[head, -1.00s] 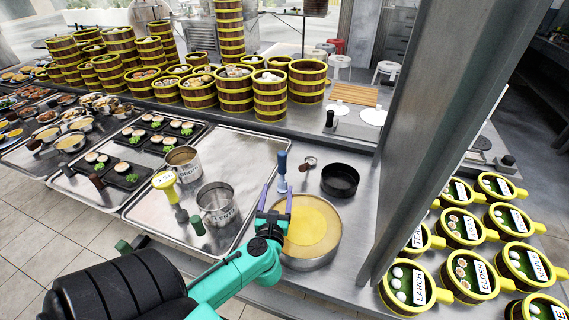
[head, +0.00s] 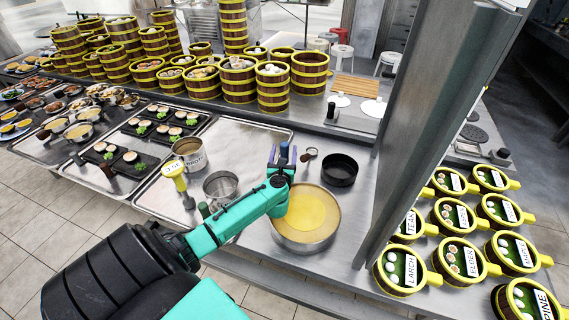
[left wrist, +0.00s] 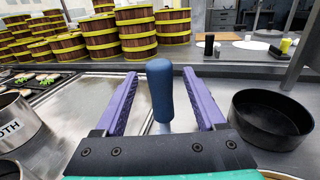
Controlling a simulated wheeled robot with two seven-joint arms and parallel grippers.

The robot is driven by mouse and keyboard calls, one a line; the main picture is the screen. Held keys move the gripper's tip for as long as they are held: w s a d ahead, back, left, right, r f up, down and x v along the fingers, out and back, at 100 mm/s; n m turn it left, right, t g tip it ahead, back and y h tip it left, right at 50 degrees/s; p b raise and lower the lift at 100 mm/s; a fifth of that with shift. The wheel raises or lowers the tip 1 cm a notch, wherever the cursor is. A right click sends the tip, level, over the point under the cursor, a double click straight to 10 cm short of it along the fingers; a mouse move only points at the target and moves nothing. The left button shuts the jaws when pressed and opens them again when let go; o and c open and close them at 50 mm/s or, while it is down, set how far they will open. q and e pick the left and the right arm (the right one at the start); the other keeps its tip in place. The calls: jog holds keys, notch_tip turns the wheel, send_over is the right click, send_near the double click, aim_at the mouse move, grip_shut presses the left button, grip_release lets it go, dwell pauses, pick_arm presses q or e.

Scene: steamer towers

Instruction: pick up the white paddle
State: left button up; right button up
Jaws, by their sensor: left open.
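My left gripper (head: 283,157) is open, with its two purple fingers on either side of an upright blue handle (head: 284,150). In the left wrist view, the fingers (left wrist: 160,76) flank this blue handle (left wrist: 159,92), with gaps on both sides. A pale stem shows below the handle; its lower end is hidden by my gripper, so I cannot tell if it is the white paddle. Flat white round pieces (head: 374,108) lie on the back counter by a wooden slatted board, well beyond the gripper. My right gripper is not in view.
A wide pan of yellow liquid (head: 334,226) stands below my left forearm, and a black round pan (head: 340,170) stands right of the gripper. Metal pots (head: 190,154) stand left. A grey pillar (head: 430,130) blocks the right. Steamer towers (head: 238,80) line the back.

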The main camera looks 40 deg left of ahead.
pick_arm(q)
jog(key=c, duration=0.9)
grip_shut()
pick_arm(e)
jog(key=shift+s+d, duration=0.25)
pick_arm(q)
jog(key=shift+r, duration=0.1)
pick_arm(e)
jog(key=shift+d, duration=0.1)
